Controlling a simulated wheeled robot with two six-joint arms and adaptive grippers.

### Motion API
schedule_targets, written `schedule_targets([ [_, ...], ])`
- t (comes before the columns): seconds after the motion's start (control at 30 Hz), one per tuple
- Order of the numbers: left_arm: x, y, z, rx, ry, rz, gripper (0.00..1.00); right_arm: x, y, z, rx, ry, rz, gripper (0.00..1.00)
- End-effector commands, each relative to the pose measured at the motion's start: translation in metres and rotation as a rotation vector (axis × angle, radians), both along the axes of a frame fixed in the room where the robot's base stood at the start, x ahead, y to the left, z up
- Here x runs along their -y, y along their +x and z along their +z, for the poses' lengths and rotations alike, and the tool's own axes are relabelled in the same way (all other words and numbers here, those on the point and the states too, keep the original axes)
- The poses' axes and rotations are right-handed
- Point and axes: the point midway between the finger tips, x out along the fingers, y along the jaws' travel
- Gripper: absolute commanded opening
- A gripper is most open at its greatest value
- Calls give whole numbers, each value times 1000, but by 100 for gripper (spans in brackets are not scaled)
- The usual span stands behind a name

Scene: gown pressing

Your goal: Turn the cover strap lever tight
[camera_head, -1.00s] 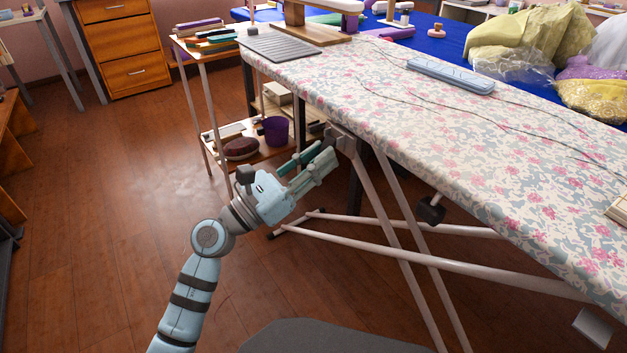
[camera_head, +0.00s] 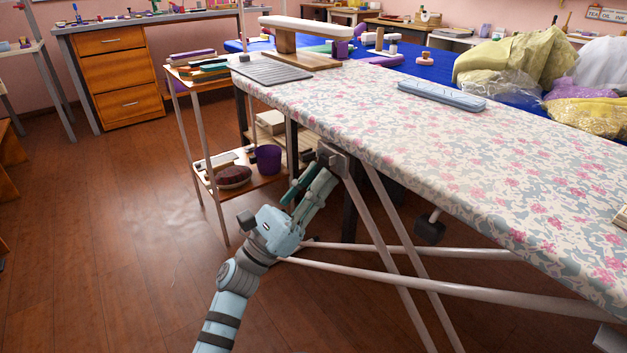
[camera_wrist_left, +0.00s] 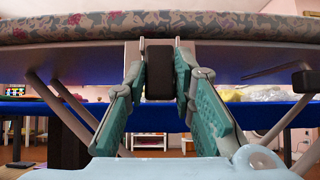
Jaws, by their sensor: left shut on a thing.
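The floral ironing board (camera_head: 430,150) runs from the upper left to the lower right in the head view. The dark cover strap lever (camera_wrist_left: 160,70) hangs under the board's edge in the left wrist view, in front of a metal bracket. My left gripper (camera_head: 318,168) reaches up to the board's underside. In the left wrist view its teal fingers (camera_wrist_left: 160,85) stand on both sides of the lever and are shut on it. In the head view the fingers mostly hide the lever. My right gripper does not show.
The board's pale legs (camera_head: 385,240) cross beneath it, right of my left arm. A small shelf cart (camera_head: 215,165) with a purple pot (camera_head: 268,158) stands to the left. A blue pressing tray (camera_head: 440,95) lies on the board. The floor at left is clear.

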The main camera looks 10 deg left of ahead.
Motion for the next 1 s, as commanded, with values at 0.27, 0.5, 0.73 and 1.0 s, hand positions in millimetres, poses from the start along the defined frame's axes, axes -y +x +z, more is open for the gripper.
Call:
schedule_targets([
  [0.27, 0, 0, 1, 1, -2, 0, 28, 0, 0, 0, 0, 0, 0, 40],
  [0.5, 0, 0, 0, 0, -1, -1, 43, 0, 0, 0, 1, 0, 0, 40],
  [0.73, -3, -4, -5, -4, 1, 0, 43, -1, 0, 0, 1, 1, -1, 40],
  [1.0, -36, -43, -49, -6, 3, -1, 43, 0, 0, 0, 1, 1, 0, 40],
])
